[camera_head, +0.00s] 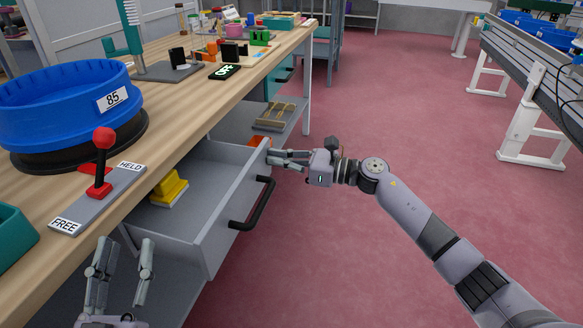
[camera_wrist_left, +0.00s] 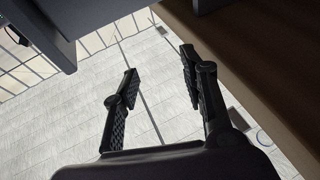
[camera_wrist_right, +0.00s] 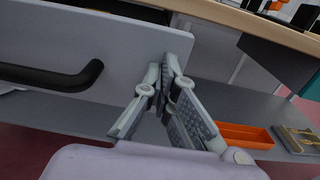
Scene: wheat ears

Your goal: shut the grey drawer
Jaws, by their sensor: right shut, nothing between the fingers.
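The grey drawer (camera_head: 215,240) stands pulled out from under the wooden workbench, with a black bar handle (camera_head: 256,204) on its front. A yellow object (camera_head: 169,188) lies inside it. My right gripper (camera_head: 276,158) is shut and empty, beside the far end of the drawer front. In the right wrist view its fingertips (camera_wrist_right: 172,62) meet at the edge of the drawer front (camera_wrist_right: 120,45), to the right of the handle (camera_wrist_right: 55,76); contact cannot be told. My left gripper (camera_head: 125,245) is open and empty, near the drawer's near side.
On the bench (camera_head: 190,95) stand a blue tub (camera_head: 60,105) marked 85 and a red lever (camera_head: 103,160) between HELD and FREE labels. A lower shelf (camera_head: 290,118) holds a tan item (camera_head: 274,116) and an orange tray (camera_wrist_right: 245,135). The red floor right of the drawer is clear.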

